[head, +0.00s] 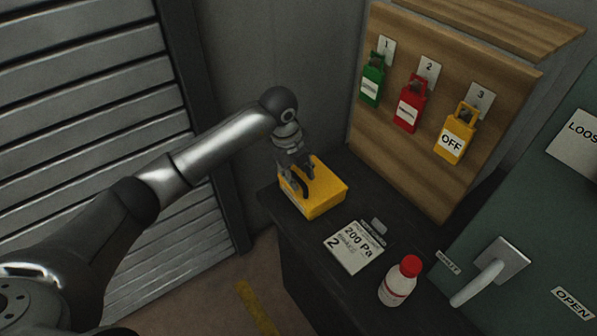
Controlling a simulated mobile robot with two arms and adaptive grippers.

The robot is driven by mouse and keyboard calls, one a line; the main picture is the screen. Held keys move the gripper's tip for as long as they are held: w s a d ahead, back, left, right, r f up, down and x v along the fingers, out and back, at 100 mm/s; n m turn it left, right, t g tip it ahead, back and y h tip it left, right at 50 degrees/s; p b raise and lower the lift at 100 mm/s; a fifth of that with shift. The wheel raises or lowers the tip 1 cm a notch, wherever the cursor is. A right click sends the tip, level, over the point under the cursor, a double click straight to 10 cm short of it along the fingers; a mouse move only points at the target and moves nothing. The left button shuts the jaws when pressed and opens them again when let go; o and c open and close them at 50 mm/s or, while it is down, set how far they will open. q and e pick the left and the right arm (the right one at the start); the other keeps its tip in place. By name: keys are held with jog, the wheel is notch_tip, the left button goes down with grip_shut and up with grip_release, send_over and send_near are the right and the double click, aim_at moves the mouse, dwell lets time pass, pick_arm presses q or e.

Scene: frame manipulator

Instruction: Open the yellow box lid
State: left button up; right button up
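The yellow box (325,187) stands on the dark bench near its left end. Its lid looks shut, and a pale label shows on its left side, partly covered by my gripper. My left gripper (302,192) points down at the left side of the box, in front of it in the picture. Its dark fingers look spread and hold nothing that I can see. I cannot tell whether a finger touches the box. My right gripper is not in view.
On the bench (405,222) are a white placard (352,248) reading 200 Pa and a white bottle with a red cap (400,281). A wooden board (440,110) carries green, red and yellow tags. A green panel with a lever handle (487,277) is at right.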

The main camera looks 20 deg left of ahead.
pick_arm(q)
jog(key=shift+w+d+f, duration=0.1)
jog(key=shift+f, duration=0.6)
grip_shut()
